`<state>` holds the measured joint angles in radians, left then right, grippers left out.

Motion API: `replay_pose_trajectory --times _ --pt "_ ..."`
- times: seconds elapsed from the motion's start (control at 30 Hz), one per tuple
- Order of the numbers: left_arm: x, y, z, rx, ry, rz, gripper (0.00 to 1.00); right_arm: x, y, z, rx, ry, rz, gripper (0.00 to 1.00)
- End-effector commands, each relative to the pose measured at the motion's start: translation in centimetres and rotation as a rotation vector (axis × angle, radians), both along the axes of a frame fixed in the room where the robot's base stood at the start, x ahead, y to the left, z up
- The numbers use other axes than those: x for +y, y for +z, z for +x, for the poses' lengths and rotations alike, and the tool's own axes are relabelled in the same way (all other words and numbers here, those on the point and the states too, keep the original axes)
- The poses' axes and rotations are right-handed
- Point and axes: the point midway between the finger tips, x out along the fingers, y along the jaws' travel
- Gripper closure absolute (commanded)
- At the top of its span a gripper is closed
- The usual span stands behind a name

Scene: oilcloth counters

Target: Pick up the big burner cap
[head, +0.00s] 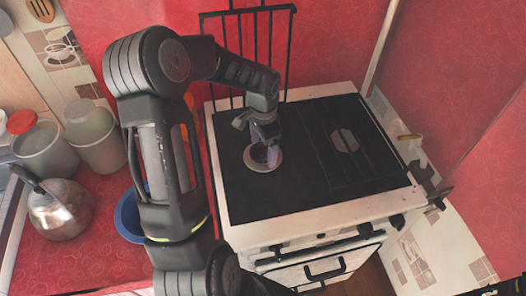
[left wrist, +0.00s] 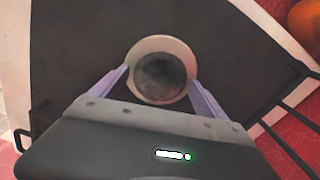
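The big burner cap (left wrist: 158,77) looks like a dark round disc inside a pale ring on the black stove top. In the head view the pale ring (head: 262,166) lies on the left part of the stove, partly hidden by my left gripper. My left gripper (head: 268,153) points down over it. In the left wrist view the purple fingers (left wrist: 160,76) are apart, one on each side of the disc. I cannot tell whether they touch it. My right gripper is not in view.
The white-edged stove (head: 310,205) has a second oval burner spot (head: 345,140) on its right. A black grate (head: 250,45) stands upright behind. Left are a kettle (head: 60,212), jars (head: 95,138) and a blue bowl (head: 128,217). The stove's right part is clear.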

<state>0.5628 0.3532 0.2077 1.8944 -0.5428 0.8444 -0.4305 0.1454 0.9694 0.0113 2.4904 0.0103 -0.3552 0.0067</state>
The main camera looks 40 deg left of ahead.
Motion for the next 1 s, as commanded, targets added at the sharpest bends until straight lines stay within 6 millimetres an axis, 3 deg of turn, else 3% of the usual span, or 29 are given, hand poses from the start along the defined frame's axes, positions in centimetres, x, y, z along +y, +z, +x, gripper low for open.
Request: replay_pose_trajectory --times 0.63,1.0 --pt "0.0 0.01 0.0 0.0 0.0 0.0 0.69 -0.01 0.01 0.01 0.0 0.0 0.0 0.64" --pt "0.05 0.71 0.06 -0.002 0.0 0.002 0.7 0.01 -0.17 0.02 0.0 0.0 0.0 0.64"
